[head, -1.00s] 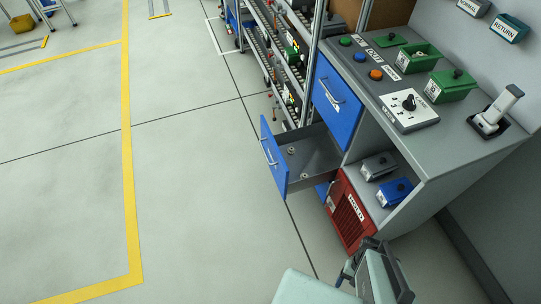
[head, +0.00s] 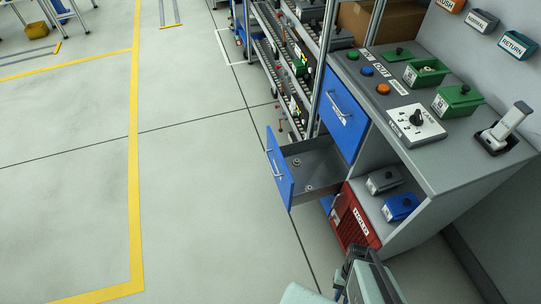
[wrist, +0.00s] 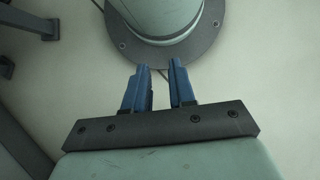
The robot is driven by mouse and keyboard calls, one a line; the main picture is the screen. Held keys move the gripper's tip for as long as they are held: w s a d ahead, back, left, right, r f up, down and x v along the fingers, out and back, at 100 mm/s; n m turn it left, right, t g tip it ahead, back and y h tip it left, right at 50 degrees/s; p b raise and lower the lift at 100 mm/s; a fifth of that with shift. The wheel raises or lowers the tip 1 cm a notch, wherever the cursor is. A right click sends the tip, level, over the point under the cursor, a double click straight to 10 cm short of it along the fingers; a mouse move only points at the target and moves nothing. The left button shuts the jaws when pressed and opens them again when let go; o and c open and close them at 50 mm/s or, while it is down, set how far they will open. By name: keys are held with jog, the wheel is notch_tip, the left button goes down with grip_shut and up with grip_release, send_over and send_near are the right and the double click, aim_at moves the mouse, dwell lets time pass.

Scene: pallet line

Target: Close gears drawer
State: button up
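A drawer with a blue front (head: 280,170) and a silver handle is pulled out of the grey cabinet. Small ring-shaped metal parts (head: 296,162) lie on its grey floor. No label on this drawer is readable. A blue drawer above it (head: 341,112) is shut and has a handle and a small label. My gripper, at the bottom of the head view, is below the open drawer in the picture and apart from it; its fingers are hard to make out there. In the wrist view my gripper (wrist: 159,66) has two blue fingers with an empty gap between them.
Buttons, green bins and a dial panel (head: 416,125) are on top. Racks stand behind. The floor left of the drawer is clear.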

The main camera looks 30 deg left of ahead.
jog(key=w+a+n, duration=0.1)
jog(key=a, duration=0.1)
jog(key=w+a+n, duration=0.1)
jog(key=a, duration=0.2)
jog(key=w+a+n+t+h, duration=0.1)
jog(key=a, duration=0.2)
jog(key=shift+w+a, duration=0.1)
jog(key=shift+w, duration=0.3)
grip_shut()
jog(key=w+a+n+t+h, duration=0.1)
jog(key=w+a+n+t, duration=0.25)
jog(key=a, duration=1.05)
jog(key=w+a+n+t+h, duration=0.25)
jog(key=w+a+n, duration=0.2)
jog(key=a, duration=0.85)
jog(key=w+a+n+t, duration=0.3)
jog(key=w+a+t, duration=0.1)
jog(key=a, duration=1)
jog(key=w+a+r+n+t+h, duration=0.1)
jog(key=w+a+r+n+t, duration=0.1)
jog(key=w+a, duration=0.25)
jog(key=n+t+h, duration=0.6)
jog(key=n, duration=0.3)
send_near(277, 152)
jog(key=x, duration=0.6)
jog(key=shift+w+d+f, duration=0.1)
jog(key=shift+w+d, duration=0.15)
jog(key=shift+d, duration=0.05)
